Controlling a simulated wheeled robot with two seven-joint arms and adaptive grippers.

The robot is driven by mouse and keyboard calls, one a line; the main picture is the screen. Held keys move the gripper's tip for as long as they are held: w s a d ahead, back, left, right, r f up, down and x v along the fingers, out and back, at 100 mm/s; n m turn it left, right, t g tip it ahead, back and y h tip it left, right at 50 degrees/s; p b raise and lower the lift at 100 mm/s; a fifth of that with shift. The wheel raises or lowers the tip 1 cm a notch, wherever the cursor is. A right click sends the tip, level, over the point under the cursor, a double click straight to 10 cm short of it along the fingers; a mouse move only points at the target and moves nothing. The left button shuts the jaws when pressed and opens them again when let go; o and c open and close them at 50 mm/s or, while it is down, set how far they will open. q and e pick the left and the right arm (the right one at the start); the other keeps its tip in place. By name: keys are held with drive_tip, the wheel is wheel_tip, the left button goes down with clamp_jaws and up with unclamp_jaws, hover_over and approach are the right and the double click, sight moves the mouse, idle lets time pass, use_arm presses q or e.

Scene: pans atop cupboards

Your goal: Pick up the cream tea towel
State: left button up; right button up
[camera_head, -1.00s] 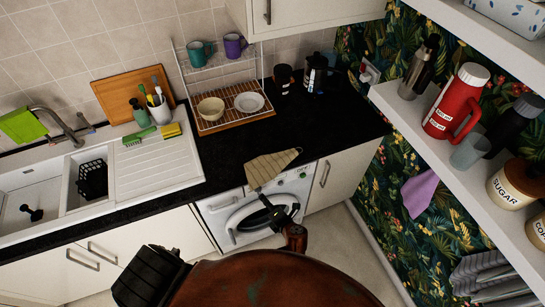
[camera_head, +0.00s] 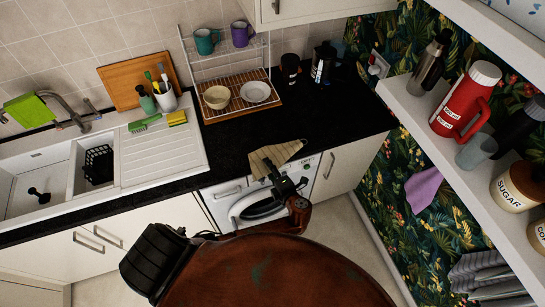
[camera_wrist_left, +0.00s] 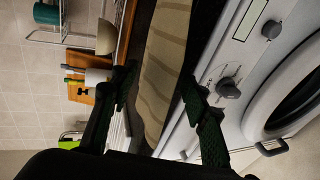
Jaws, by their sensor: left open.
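The cream tea towel (camera_head: 272,156), with darker stripes, hangs at the front edge of the black worktop above the washing machine. My left gripper (camera_head: 286,184) is at the towel's lower end in the head view and covers part of it. In the left wrist view, the towel (camera_wrist_left: 163,60) runs between the two open fingers of the left gripper (camera_wrist_left: 156,84), with one finger on each side. I cannot tell whether either finger touches the cloth. My right gripper is out of view.
The washing machine (camera_head: 235,200) stands directly behind my left gripper. A dish rack (camera_head: 240,104) with a bowl and plate stands on the worktop (camera_head: 335,125). A shelf (camera_head: 425,125) with a red flask (camera_head: 465,100) juts out at the right. A purple cloth (camera_head: 424,188) hangs there.

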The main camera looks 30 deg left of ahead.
use_arm(q)
drive_tip(key=shift+w+a+f, duration=0.1)
drive_tip(key=shift+w+a, duration=0.05)
drive_tip(key=shift+a, duration=0.05)
clamp_jaws()
idle(0.4)
